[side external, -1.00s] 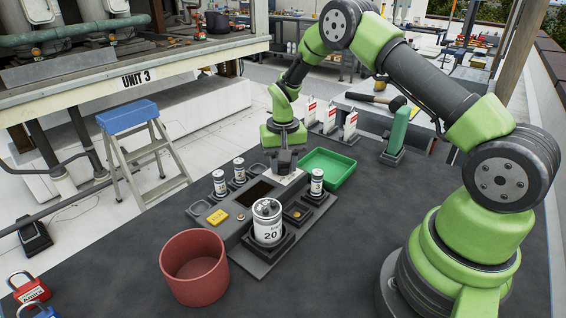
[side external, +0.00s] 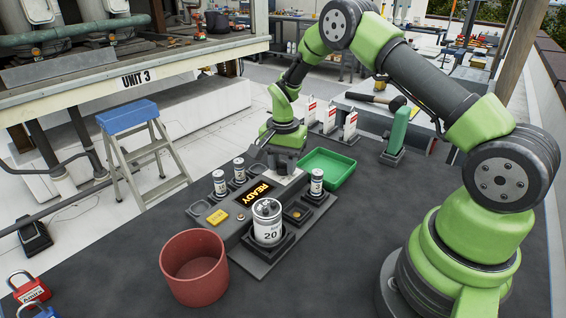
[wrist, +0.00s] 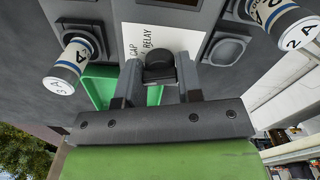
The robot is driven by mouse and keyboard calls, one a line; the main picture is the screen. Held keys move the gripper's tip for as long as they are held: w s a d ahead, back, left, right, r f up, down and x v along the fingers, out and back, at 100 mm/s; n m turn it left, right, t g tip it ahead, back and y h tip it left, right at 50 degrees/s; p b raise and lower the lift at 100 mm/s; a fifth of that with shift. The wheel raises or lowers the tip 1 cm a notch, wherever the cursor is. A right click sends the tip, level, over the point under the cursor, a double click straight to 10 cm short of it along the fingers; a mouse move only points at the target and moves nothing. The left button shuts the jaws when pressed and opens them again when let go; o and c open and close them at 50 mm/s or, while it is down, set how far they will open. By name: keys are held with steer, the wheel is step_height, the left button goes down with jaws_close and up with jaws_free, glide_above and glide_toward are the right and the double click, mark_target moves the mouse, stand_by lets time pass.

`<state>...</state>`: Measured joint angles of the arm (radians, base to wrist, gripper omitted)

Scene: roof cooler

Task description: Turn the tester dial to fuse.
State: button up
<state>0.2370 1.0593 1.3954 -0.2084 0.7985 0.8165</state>
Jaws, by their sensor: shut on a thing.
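The tester (side external: 238,226) stands on the dark bench with its display (side external: 257,194) lit and reading READY. Its dial is a black knob (wrist: 159,68) on a white label plate (wrist: 140,40) in the wrist view. CAP and RELAY are readable on the plate; a fuse mark is not visible. My gripper (wrist: 160,80) has one finger on each side of the knob and is shut on it. In the side view my gripper (side external: 284,165) points down at the tester's back edge and hides the dial. I cannot tell which mark the dial points at.
A large can marked 20 (side external: 267,228) stands in the tester's front socket. Small labelled cylinders (side external: 219,183) (side external: 317,182) stand in holders around it. A green tray (side external: 327,169) lies right of my gripper, and a red bin (side external: 194,267) stands at the front left.

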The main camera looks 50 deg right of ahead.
mark_target(283, 162)
stand_by(0.3)
steer(key=o, duration=0.9)
steer(key=shift+r, duration=0.1)
step_height(283, 162, up, 10)
steer(key=shift+f, duration=0.1)
